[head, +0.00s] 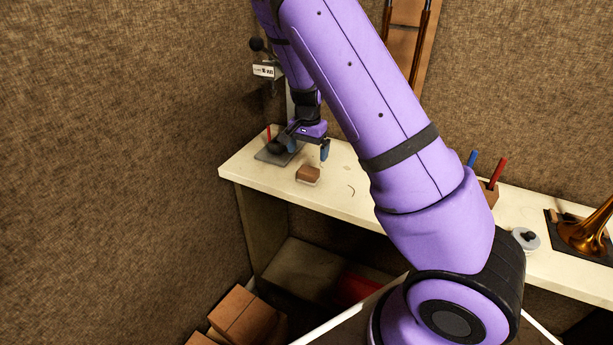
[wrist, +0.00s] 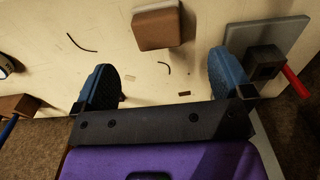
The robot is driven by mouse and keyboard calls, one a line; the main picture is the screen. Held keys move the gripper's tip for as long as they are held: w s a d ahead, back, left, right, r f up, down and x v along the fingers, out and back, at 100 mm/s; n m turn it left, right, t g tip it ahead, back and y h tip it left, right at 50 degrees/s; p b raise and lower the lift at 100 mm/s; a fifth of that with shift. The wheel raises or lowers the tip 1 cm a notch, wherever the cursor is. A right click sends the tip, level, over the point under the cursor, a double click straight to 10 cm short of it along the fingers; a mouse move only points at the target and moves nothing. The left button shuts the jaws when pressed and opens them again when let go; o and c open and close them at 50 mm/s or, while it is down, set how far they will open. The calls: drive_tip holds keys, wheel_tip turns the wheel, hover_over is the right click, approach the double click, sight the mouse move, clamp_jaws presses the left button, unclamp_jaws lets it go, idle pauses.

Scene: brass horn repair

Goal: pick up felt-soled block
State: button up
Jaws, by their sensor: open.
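The felt-soled block (head: 308,174) is a small brown block with a pale layer at its base, resting on the cream bench top near its left end. In the wrist view the block (wrist: 157,27) lies beyond my fingertips, between their lines and nearer the right finger. My gripper (head: 309,150) is above the bench, just behind and above the block in the head view. Its two blue-padded fingers stand wide apart with nothing between them in the wrist view (wrist: 163,84). The block is apart from both fingers.
A grey plate (wrist: 287,36) with a dark clamp and red handle (wrist: 295,82) is beside the right finger. A wooden holder (head: 488,192) with red and blue tools, a white round dish (head: 525,239) and a brass horn (head: 587,233) stand farther right. Small scraps lie on the bench.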

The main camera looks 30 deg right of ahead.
sight(309, 169)
drive_tip(key=shift+s+d+f, duration=0.1)
drive_tip(key=shift+d+f, duration=0.05)
drive_tip(key=shift+f, duration=3.85)
drive_tip(key=c, duration=1)
